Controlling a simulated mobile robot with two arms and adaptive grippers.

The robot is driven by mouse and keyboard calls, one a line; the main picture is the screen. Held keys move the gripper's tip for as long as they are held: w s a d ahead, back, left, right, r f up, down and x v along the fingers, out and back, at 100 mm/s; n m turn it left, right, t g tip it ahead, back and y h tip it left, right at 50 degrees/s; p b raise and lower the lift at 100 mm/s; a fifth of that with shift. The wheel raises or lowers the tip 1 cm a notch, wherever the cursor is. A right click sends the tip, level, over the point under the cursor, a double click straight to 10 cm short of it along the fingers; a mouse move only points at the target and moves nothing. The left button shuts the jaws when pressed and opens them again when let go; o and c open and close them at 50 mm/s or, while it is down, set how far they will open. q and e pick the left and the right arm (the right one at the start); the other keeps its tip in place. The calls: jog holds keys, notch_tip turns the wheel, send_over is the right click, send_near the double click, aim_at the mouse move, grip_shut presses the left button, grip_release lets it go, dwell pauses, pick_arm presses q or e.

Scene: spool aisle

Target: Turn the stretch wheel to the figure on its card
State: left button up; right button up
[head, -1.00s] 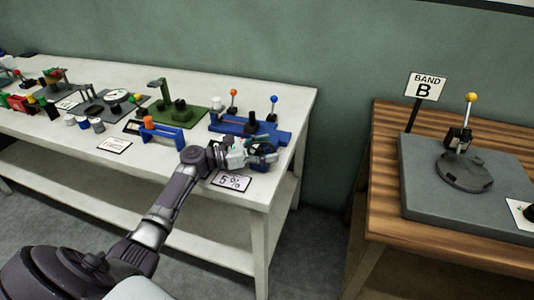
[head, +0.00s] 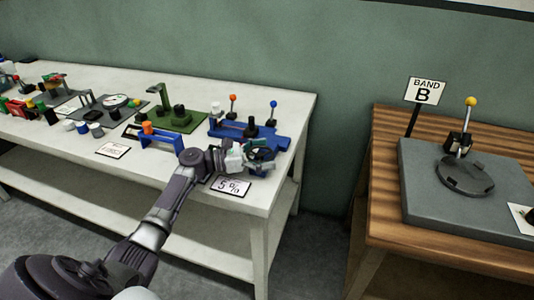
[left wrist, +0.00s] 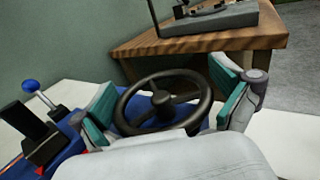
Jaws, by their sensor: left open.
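The stretch wheel (left wrist: 188,118) is a dark, spoked hand wheel on a blue unit (head: 278,140) at the bench's right end. My left gripper (left wrist: 168,97) is open, with one teal-padded finger on each side of the wheel's rim. I cannot tell whether either pad touches the rim. In the head view the left gripper (head: 259,157) largely covers the wheel. A white card reading "5 %" (head: 231,187) lies at the bench's front edge, just in front of the gripper. My right gripper is not in view.
The blue unit also has an orange-knobbed lever (head: 232,98) and a blue-knobbed lever (head: 273,104). A green fixture (head: 172,118) and a blue frame (head: 162,138) stand left of it. A wooden table (head: 385,180) with a "BAND B" sign (head: 425,91) stands right, across a floor gap.

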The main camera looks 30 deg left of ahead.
pick_arm(q)
jog(key=shift+s, duration=0.1)
jog(key=v, duration=1.2)
